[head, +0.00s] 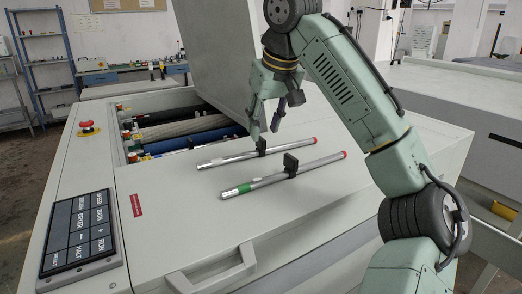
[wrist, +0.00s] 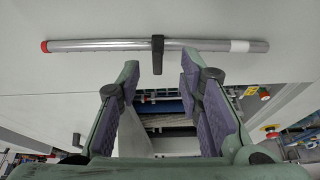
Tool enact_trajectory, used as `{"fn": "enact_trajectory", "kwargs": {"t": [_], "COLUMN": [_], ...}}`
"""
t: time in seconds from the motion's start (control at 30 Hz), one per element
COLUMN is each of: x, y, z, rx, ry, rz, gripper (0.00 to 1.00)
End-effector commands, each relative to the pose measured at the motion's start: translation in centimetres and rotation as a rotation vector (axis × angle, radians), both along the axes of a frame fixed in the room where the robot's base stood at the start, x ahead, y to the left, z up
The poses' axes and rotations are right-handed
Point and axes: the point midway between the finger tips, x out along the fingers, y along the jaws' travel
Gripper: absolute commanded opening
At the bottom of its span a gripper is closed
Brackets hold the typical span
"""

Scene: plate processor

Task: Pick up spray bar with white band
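The spray bar with the white band (wrist: 100,45) lies across the top of the wrist view, with a red end at left and the white band (wrist: 239,46) near its right end. A black handle (wrist: 158,58) stands at its middle. In the head view this is the rear bar (head: 230,158) on the machine top. My gripper (head: 265,132) is open and empty just above that bar's black handle (head: 261,145). In the wrist view the open fingers (wrist: 160,66) flank the handle's sides, with gaps on both sides. Exact height is hard to tell.
A second spray bar with a green band (head: 265,182) lies parallel in front, with its own black handle (head: 290,165). The raised grey lid (head: 213,55) stands behind, beside open rollers (head: 180,130). A control panel (head: 83,232) is at left.

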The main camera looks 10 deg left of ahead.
Motion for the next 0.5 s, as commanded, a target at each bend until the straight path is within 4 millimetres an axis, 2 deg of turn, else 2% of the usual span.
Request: {"fn": "enact_trajectory", "kwargs": {"t": [0.3,0.5], "x": [1.7,1.8], "y": [1.0,1.2], "z": [-3.7,-4.4], "rx": [-0.001,0.000], "ry": [0.000,-0.001], "rz": [-0.001,-0.001], "gripper": [0.33,0.33]}}
